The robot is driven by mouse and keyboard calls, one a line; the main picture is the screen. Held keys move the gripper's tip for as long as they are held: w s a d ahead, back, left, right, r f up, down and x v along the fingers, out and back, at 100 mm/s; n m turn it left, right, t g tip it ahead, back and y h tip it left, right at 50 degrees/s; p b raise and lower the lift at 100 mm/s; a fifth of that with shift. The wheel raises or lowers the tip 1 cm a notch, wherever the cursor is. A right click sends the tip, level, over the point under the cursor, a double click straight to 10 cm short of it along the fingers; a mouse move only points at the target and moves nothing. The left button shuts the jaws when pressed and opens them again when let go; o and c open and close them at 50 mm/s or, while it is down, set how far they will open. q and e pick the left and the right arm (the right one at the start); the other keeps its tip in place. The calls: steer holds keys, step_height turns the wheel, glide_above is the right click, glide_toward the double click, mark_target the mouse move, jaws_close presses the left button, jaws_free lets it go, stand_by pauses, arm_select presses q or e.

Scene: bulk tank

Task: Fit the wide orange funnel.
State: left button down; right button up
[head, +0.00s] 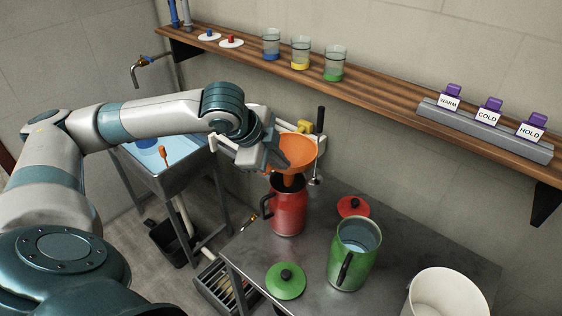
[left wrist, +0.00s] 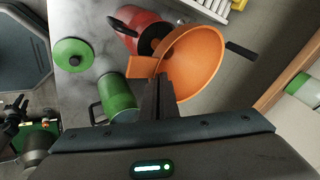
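The wide orange funnel (head: 298,150) is in my left gripper (head: 272,160), just above the red can (head: 289,211). The left fingers (left wrist: 158,98) look closed on a flat orange tab at the funnel's side in the left wrist view, where the funnel's bowl (left wrist: 190,62) also shows. The funnel's spout points down at the red can's dark, uncovered mouth. I cannot tell whether its tip is inside. The red can also shows partly behind the funnel in the left wrist view (left wrist: 143,27). My right gripper is not seen.
An open green can (head: 354,262) with liquid, a green lid (head: 285,280), a red lid (head: 353,206) and a white bucket (head: 446,293) stand on the metal table (head: 315,270). A wooden shelf (head: 390,88) holds beakers and labelled blocks. A sink (head: 170,165) is left.

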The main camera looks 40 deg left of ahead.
arm_select(q)
steer(key=shift+f, duration=0.1)
step_height(320, 180, down, 6)
steer(key=b, duration=0.4)
stand_by(0.6)
steer(key=shift+f, duration=0.1)
steer(key=c, duration=2)
jaws_free()
